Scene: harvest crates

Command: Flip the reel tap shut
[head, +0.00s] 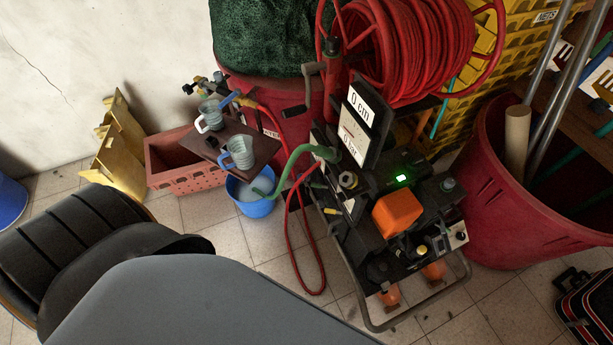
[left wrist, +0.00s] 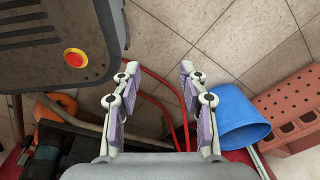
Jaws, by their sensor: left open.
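The hose reel (head: 420,45) with red hose stands at the top centre of the head view. A small tap with a blue lever (head: 228,99) sits at the start of a red hose, beside the cups; I take it for the reel tap, though whether it is open or shut is too small to tell. My left gripper (left wrist: 160,67) is open and empty in the left wrist view, with floor tiles and red hose behind its fingers. It does not show in the head view, and the tap cannot be made out in the wrist view. My right gripper is not in view.
A blue bucket (head: 256,206) stands below a small shelf (head: 256,160) with two cups. It also shows in the left wrist view (left wrist: 235,108), right of my fingers. A pump cart (head: 365,305), a red crate (head: 170,180) and a red tub (head: 500,225) crowd the area. Tiles before the bucket are clear.

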